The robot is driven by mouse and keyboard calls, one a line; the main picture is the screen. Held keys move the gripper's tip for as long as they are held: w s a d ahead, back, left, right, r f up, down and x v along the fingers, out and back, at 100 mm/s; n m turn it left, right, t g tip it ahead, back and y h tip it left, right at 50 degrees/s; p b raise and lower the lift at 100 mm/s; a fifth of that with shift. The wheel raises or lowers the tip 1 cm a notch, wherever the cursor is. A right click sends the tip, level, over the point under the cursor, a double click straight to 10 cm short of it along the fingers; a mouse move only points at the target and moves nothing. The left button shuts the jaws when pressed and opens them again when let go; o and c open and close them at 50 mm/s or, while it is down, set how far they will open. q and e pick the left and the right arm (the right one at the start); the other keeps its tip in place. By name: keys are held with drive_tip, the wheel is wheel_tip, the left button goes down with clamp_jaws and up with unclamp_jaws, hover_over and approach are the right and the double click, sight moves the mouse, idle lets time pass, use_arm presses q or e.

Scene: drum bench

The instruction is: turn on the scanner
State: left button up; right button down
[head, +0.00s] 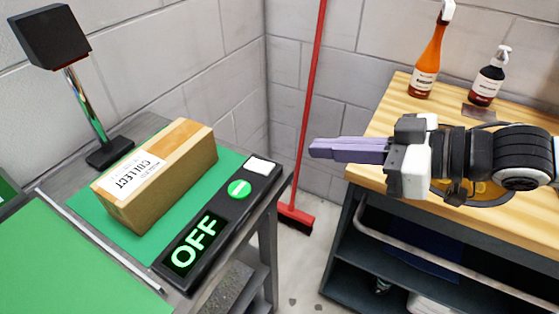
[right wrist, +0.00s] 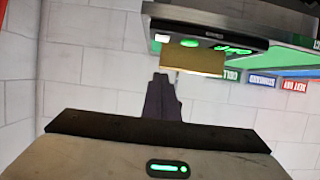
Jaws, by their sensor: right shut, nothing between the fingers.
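The scanner (head: 52,38) is a black head on a chrome stand at the back left of the bench. A black control panel (head: 215,219) lies along the bench's right edge. Its display (head: 194,244) reads OFF in green. A round green button (head: 239,189) with a white bar sits beyond the display, and a white square (head: 262,165) is at the far end. The panel also shows in the right wrist view (right wrist: 205,31). My right gripper (head: 314,148) is shut and empty, right of the panel and apart from it. My left gripper is not in view.
A cardboard box (head: 185,172) labelled COLLECT lies on a green mat (head: 85,217) beside the panel. A red broom (head: 308,100) leans in the gap between the benches. An orange bottle (head: 425,62) and a dark bottle (head: 488,80) stand on the wooden bench (head: 393,110).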

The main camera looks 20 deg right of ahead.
drive_tip(key=shift+w, duration=0.15)
drive_tip(key=p, duration=0.2)
hover_over(259, 166)
drive_tip(key=s+d, duration=0.3)
wheel_tip(259, 166, down, 3)
drive_tip(key=shift+f, duration=0.2)
wheel_tip(259, 166, down, 4)
drive_tip(key=shift+s+d+r, duration=0.15)
drive_tip(key=shift+r, duration=0.1)
drive_tip(key=shift+f, duration=0.35)
drive_tip(key=shift+b, duration=0.3)
